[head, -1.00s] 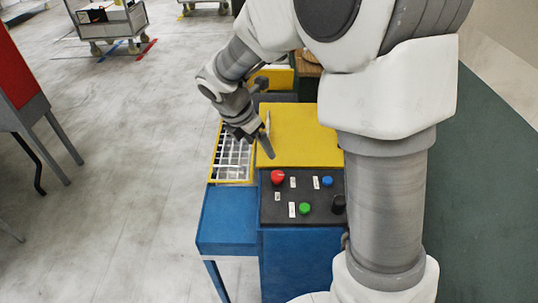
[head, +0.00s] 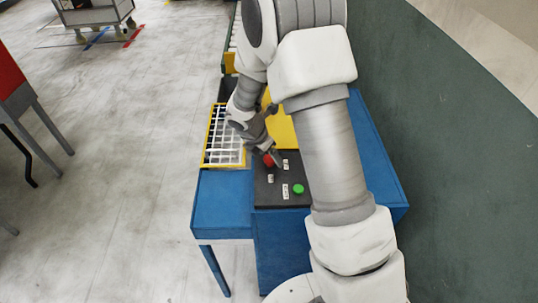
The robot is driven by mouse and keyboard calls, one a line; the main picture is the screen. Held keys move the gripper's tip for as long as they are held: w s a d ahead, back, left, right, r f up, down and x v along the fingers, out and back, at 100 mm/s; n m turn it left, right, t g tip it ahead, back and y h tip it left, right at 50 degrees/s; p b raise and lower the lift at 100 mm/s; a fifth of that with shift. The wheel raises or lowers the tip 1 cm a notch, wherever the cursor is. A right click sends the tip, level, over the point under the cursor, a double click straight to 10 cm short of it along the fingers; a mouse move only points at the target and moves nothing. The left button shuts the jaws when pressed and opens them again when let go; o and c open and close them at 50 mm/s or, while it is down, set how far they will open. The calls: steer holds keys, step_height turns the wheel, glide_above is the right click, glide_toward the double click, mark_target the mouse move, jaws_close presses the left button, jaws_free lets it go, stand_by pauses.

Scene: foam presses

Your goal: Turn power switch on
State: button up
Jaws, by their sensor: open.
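The black control panel (head: 264,196) lies on top of the blue press cabinet (head: 280,245). A red button (head: 268,160) sits at its upper left and a green button (head: 298,189) at its lower middle, with small white labels between. My gripper (head: 275,155) is open and empty, pointing down over the panel's far left part, right by the red button. I cannot tell if it touches it. The panel's right part, where a blue button and a black knob showed earlier, is hidden behind my arm. The power switch cannot be clearly identified among the controls.
A yellow-framed white grid (head: 223,143) is left of the panel. A yellow surface (head: 282,130) lies behind it, partly covered by my arm. A grey cart (head: 95,15) stands far left. Open floor (head: 110,190) lies left of the cabinet.

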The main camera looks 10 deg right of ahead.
steer(key=shift+f, duration=0.15)
jaws_close()
stand_by(0.4)
steer(key=m, duration=0.2)
steer(key=m+g, duration=0.1)
steer(key=m, duration=0.1)
steer(key=shift+w+m+g+h, duration=0.2)
steer(key=shift+m+g+h, duration=0.1)
steer(key=shift+m+h, duration=0.1)
steer(key=m+g, duration=0.1)
steer(key=m, duration=0.3)
steer(key=shift+w+m+g+b, duration=0.1)
steer(key=shift+m+g+b, duration=0.2)
steer(key=shift+g, duration=0.1)
steer(key=m, duration=0.2)
steer(key=m+g, duration=0.1)
steer(key=m, duration=0.1)
steer(key=shift+w+g+y+b, duration=0.1)
steer(key=shift+g+y+b, duration=0.2)
steer(key=shift+y, duration=0.1)
steer(key=shift+w+d+m+g+y, duration=0.1)
steer(key=shift+m+g+y, duration=0.4)
steer(key=shift+m, duration=1.7)
steer(key=shift+b, duration=0.3)
